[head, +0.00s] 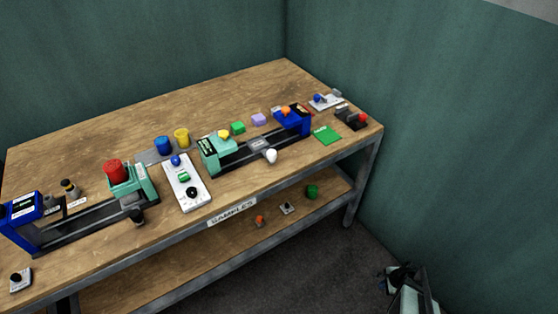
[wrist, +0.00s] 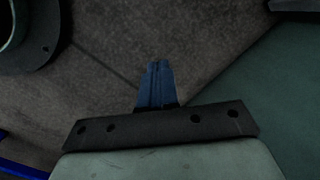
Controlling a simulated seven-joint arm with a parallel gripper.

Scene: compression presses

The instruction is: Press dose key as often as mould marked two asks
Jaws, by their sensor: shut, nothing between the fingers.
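A white control panel (head: 199,197) lies flat at mid-table, with a blue knob (head: 176,160), a green key (head: 184,177) and a black knob (head: 191,192) on it. I cannot tell which control is the dose key. Two presses stand on the table: a long one with a blue end (head: 20,220) at the left and one with a teal block (head: 216,153) right of the panel. Mould markings are too small to read, so the mould marked two cannot be told. My gripper is shut and empty in the wrist view (wrist: 159,68), over the floor and away from the table.
Blue (head: 163,145) and yellow (head: 182,137) cups stand behind the panel. Green (head: 238,127) and lilac (head: 259,119) blocks, a green card (head: 327,134) and small switch units (head: 350,117) are further right. A lower shelf (head: 190,265) holds small items. Walls close the back and right.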

